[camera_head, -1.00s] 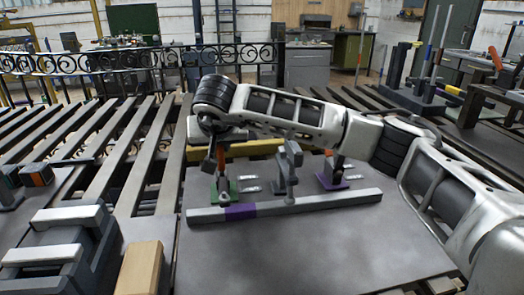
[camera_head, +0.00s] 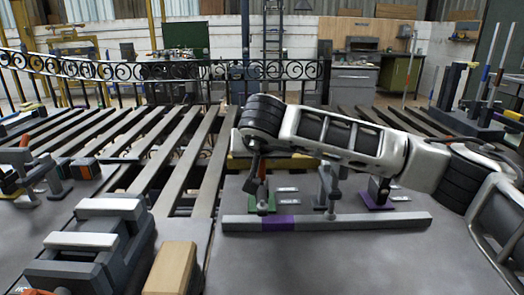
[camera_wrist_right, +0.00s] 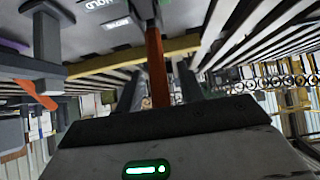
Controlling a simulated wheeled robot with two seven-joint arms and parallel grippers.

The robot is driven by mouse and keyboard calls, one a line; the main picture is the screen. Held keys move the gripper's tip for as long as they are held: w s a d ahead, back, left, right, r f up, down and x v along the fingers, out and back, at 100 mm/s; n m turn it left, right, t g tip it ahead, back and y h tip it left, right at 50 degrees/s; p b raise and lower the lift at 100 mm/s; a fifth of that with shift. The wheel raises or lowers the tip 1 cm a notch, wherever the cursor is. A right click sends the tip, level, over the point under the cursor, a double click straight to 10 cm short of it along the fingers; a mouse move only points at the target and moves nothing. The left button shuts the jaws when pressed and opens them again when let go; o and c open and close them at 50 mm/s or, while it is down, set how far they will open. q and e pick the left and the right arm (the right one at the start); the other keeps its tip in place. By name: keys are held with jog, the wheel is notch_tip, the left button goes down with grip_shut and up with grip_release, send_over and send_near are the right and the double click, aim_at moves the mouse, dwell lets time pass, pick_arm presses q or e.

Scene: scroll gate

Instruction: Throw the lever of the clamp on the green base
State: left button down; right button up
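The clamp on the green base (camera_head: 262,205) stands behind a long grey bar with a purple band. Its orange lever (camera_head: 262,168) stands roughly upright. My right gripper (camera_head: 254,163) reaches in from the right and points down at this lever; my wrist partly hides the clamp's top. In the right wrist view the orange lever (camera_wrist_right: 157,68) lies between the two dark fingers of my right gripper (camera_wrist_right: 157,90), with a gap on each side. The clamp on the purple base (camera_head: 377,198) stands farther right, partly behind my arm. My left gripper is not in view.
The grey bar (camera_head: 350,221) runs along the front of the clamps. A grey post (camera_head: 329,187) stands between them. A grey block fixture (camera_head: 95,240) and a wooden block (camera_head: 171,268) sit at front left. The plate's front is bare.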

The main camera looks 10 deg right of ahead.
pick_arm(q)
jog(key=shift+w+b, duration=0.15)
jog(key=shift+b, duration=0.3)
pick_arm(e)
jog(key=v, duration=1.6)
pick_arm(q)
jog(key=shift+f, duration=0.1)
pick_arm(e)
jog(key=shift+w, duration=0.1)
